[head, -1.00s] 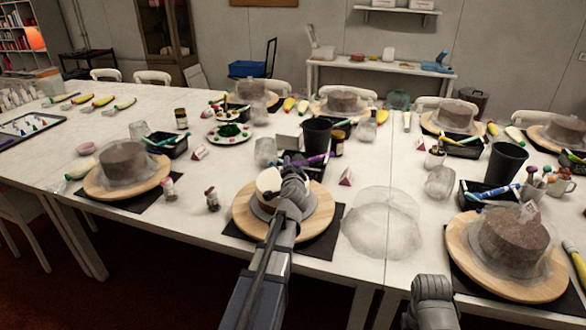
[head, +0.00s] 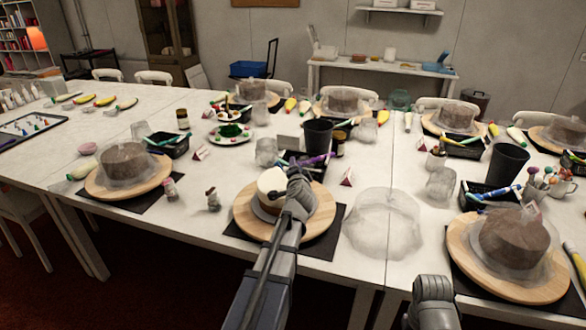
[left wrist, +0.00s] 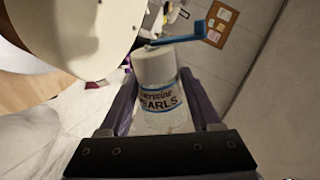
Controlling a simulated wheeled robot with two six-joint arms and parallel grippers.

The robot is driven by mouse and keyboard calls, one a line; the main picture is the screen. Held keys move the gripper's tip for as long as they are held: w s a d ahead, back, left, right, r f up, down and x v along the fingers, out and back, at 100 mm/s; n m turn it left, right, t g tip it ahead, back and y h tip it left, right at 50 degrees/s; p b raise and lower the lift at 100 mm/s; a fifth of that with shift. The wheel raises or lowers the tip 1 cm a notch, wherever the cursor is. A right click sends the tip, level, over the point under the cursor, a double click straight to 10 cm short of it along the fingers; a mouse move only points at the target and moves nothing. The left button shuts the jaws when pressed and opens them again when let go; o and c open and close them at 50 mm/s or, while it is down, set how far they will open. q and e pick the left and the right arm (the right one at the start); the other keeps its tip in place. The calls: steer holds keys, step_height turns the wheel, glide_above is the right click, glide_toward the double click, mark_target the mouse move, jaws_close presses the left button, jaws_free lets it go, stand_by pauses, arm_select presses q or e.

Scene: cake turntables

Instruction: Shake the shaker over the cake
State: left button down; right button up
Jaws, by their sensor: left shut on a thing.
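The cake (head: 271,183) is white-topped and stands on a round wooden turntable (head: 250,222) at the middle of the table's near side. My left gripper (head: 296,182) is over the right part of the cake and hides some of it. In the left wrist view it is shut on the shaker (left wrist: 158,100), a clear jar with a white cap and a label reading "PEARLS". The cap end points away from the wrist, and the white cake (left wrist: 72,38) fills the upper left there. My right arm's end (head: 433,292) shows at the bottom right; its fingers cannot be made out.
Two small jars (head: 213,200) (head: 170,187) stand left of the turntable. A clear dome (head: 385,225) lies to its right. A black cup (head: 317,137) and a black tray stand behind it. Covered brown cakes (head: 124,160) (head: 513,236) stand on turntables at either side.

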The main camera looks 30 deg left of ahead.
arm_select(q)
steer(key=shift+w+d+f+m+g, duration=0.15)
steer(key=shift+w+d+m+g, duration=0.2)
steer(key=shift+d, duration=0.25)
steer(key=shift+s+a, duration=0.1)
steer(key=shift+s, duration=0.05)
steer(key=shift+w+d, duration=0.45)
steer(key=shift+w, duration=0.4)
steer(key=shift+s, duration=0.15)
steer(key=shift+w+d+f+m+y, duration=0.2)
steer(key=shift+w+d+m, duration=0.2)
steer(key=shift+w, duration=0.25)
steer(key=shift+w+d+f+m+y, duration=0.2)
steer(key=shift+w+d+m, duration=0.15)
steer(key=shift+w, duration=0.25)
steer(key=shift+s+a+r, duration=0.1)
steer(key=shift+s, duration=0.05)
